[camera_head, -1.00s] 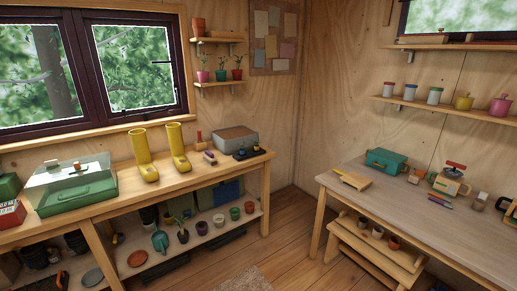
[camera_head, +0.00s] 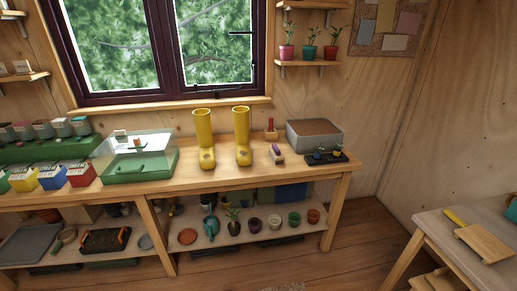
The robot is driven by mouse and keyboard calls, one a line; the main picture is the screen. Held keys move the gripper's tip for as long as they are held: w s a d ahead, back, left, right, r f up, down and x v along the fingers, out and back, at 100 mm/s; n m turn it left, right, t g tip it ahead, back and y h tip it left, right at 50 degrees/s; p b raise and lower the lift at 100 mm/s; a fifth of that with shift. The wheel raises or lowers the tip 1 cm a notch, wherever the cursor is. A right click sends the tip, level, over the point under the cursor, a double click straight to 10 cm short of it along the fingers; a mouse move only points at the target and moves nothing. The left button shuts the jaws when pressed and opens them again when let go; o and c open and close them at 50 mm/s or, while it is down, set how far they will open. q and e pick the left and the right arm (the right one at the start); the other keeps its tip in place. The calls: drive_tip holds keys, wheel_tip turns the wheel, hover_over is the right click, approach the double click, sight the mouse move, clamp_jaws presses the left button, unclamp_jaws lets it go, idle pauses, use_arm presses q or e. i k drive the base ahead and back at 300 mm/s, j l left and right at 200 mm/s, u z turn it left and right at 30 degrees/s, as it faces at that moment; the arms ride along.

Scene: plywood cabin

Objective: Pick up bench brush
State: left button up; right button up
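I cannot identify the bench brush with certainty. A small brush-like block with a purple top and a pale lower part (camera_head: 277,153) lies on the wooden workbench (camera_head: 230,176), right of the yellow boots (camera_head: 241,138). A small wooden piece with a red upright handle (camera_head: 270,130) stands behind it. On the right table (camera_head: 448,235), a yellow stick-like thing (camera_head: 455,217) lies beside a flat wooden board (camera_head: 484,243). Neither of my grippers shows in the head view.
A green case with a clear lid (camera_head: 137,165) stands left of the boots. Pots line the lower shelf. Bare floor (camera_head: 350,250) lies between bench and table.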

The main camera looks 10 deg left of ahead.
sight(274, 151)
drive_tip(key=i+l+u, duration=0.3)
drive_tip(key=u, duration=0.15)
drive_tip(key=i+l+u, duration=0.6)
drive_tip(key=l, duration=0.15)
drive_tip(key=i+l+u, duration=0.25)
drive_tip(key=l, duration=0.35)
drive_tip(key=i, duration=0.05)
